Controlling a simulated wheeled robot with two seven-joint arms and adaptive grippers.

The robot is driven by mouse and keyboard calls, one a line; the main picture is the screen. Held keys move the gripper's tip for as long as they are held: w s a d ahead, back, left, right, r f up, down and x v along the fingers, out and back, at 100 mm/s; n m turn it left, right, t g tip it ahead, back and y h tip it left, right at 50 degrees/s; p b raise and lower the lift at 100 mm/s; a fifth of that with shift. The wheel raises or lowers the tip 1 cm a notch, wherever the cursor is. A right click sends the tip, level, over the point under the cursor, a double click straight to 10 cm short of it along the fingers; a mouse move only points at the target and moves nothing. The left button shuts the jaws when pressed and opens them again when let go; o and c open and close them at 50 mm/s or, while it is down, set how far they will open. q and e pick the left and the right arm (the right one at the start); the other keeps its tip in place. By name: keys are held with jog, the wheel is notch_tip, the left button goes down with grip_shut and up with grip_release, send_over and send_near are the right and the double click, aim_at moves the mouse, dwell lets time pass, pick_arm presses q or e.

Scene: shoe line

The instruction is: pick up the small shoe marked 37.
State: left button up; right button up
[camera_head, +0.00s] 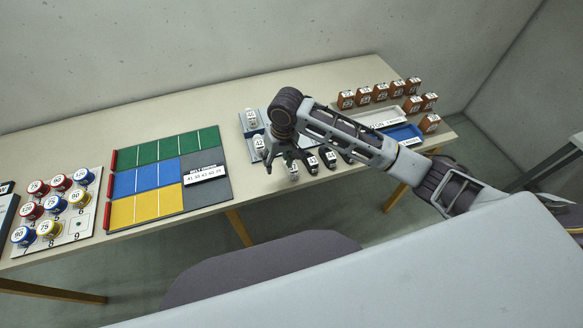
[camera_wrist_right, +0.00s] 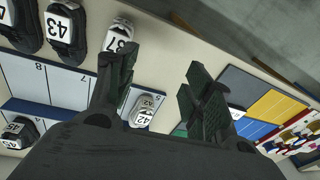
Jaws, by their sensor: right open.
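The small shoe marked 37 is pale grey and white with a white label. In the right wrist view the shoe marked 37 (camera_wrist_right: 120,36) lies at the top, just beyond the tip of the left-hand finger. In the head view a pale shoe (camera_head: 293,173) at the table's front edge, below the gripper, seems to be the same one; its label is too small to read. My right gripper (camera_head: 285,160) is above the shoe area. Its two fingers (camera_wrist_right: 158,65) are spread, with nothing between them. My left gripper is not in view.
Black shoes, one marked 43 (camera_wrist_right: 62,28), lie beside the 37 shoe. A pale shoe marked 42 (camera_wrist_right: 143,110) is close to the fingers. A coloured board (camera_head: 218,192) lies to the left. Brown boxes (camera_head: 363,95) and a blue tray (camera_head: 408,134) are at the right.

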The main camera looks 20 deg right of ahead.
notch_tip(320, 180, up, 4)
jog(key=m+h, duration=0.1)
jog(key=m, duration=0.1)
send_over(292, 168)
jog(key=w, duration=0.1)
jog(key=shift+w+g, duration=0.2)
jog(key=shift+g, duration=0.2)
jog(key=shift+f, duration=0.1)
jog(key=shift+f, duration=4.3)
jog(key=shift+f, duration=0.15)
jog(key=shift+d+f+p, duration=0.2)
jog(key=shift+f+p, duration=0.4)
jog(key=shift+f, duration=1.85)
jog(key=shift+s, duration=0.1)
